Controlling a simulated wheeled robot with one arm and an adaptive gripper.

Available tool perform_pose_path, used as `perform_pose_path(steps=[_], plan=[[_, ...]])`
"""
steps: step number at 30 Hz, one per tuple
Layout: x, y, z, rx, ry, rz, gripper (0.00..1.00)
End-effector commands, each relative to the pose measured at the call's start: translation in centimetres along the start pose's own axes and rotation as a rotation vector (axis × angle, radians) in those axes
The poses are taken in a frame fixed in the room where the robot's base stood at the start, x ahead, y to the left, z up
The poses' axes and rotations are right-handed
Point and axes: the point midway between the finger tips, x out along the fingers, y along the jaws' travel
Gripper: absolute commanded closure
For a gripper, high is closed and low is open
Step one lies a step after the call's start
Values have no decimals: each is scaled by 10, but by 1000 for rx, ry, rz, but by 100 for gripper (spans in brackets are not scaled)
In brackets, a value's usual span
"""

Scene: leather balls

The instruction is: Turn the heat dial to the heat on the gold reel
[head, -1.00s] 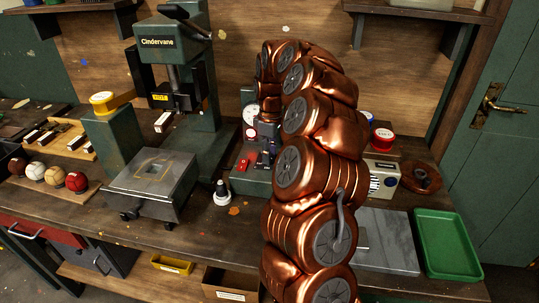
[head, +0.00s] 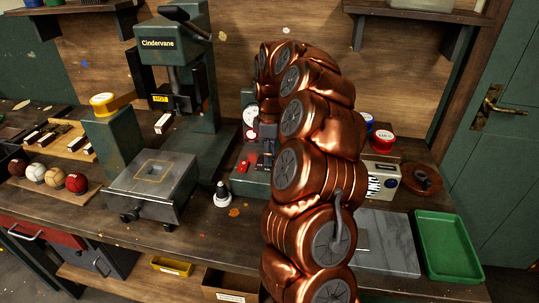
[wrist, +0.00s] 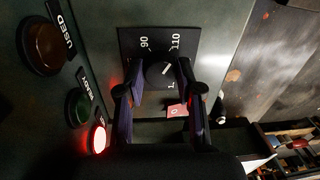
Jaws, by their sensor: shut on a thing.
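The heat dial (wrist: 160,74) is a dark round knob on a black plate in the wrist view, with 90 and 110 printed above it. Its white pointer mark slants up and right, toward the 110 side. My gripper (wrist: 163,84) has one finger on each side of the knob and is shut on it. In the head view my gripper (head: 265,160) is at the green control box (head: 250,185), and my arm hides much of that box. The gold reel (head: 103,101) sits on the green post left of the press; its heat marking is too small to read.
In the wrist view a red lamp (wrist: 99,138) glows beside unlit green (wrist: 77,107) and amber (wrist: 45,48) ones. A red switch (wrist: 176,110) sits just below the dial. The Cindervane press (head: 165,90) stands left of my arm. A red reel (head: 383,140) stands to the right.

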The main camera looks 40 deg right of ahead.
Motion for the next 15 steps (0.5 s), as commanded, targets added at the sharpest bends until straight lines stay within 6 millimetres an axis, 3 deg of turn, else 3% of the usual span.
perform_pose_path(steps=[8,15], plan=[[0,0,0,0,1,1,39],[0,0,0,1,0,1,39]])
